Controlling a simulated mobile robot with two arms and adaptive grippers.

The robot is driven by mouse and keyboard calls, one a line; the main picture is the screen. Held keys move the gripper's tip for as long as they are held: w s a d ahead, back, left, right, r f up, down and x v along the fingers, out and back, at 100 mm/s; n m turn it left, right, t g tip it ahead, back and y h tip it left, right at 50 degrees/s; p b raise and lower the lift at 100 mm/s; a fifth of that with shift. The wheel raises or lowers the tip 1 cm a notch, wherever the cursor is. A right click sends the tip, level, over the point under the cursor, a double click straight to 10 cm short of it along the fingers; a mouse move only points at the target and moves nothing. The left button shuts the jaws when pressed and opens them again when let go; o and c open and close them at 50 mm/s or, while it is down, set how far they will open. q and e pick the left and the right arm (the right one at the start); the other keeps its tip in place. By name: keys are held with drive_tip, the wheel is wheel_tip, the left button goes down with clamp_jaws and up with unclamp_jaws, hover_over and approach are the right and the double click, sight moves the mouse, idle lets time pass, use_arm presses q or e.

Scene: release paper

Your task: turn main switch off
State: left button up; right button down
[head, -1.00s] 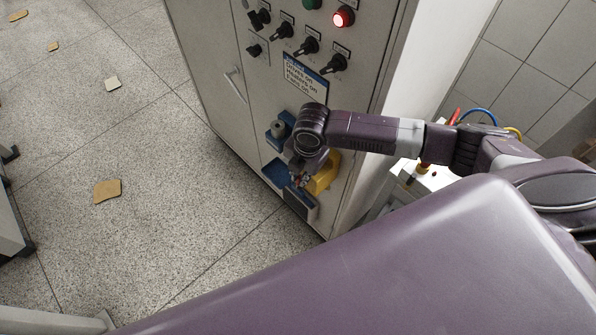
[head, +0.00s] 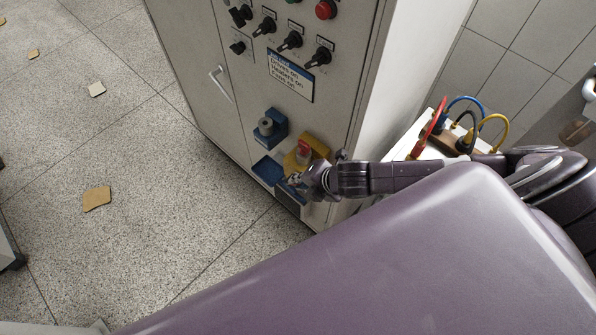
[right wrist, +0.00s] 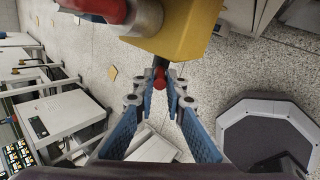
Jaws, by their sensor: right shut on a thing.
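The main switch is a yellow box (head: 318,146) with a red handle (head: 303,151), low on the grey cabinet front. In the right wrist view, the yellow box (right wrist: 190,32) fills the top, with a grey cylinder and the red handle (right wrist: 98,8) at its left. My right gripper (head: 291,182) is at the lower front of the box. In the right wrist view its blue fingers (right wrist: 160,92) close around a small red knob (right wrist: 160,77) just below the box. Their exact contact is hard to see. My left gripper is not in view.
The cabinet (head: 200,60) carries several black rotary knobs, a dull red lamp (head: 325,9) and a label (head: 290,75). A blue box (head: 268,128) sits left of the switch. Coloured cables (head: 460,122) stand at the right. The floor at left is open, with scraps.

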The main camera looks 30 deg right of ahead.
drive_tip(key=shift+s, duration=0.1)
drive_tip(key=c, duration=2)
unclamp_jaws()
drive_tip(key=shift+o, duration=0.2)
drive_tip(key=v, duration=1.2)
drive_tip(key=shift+c, duration=0.3)
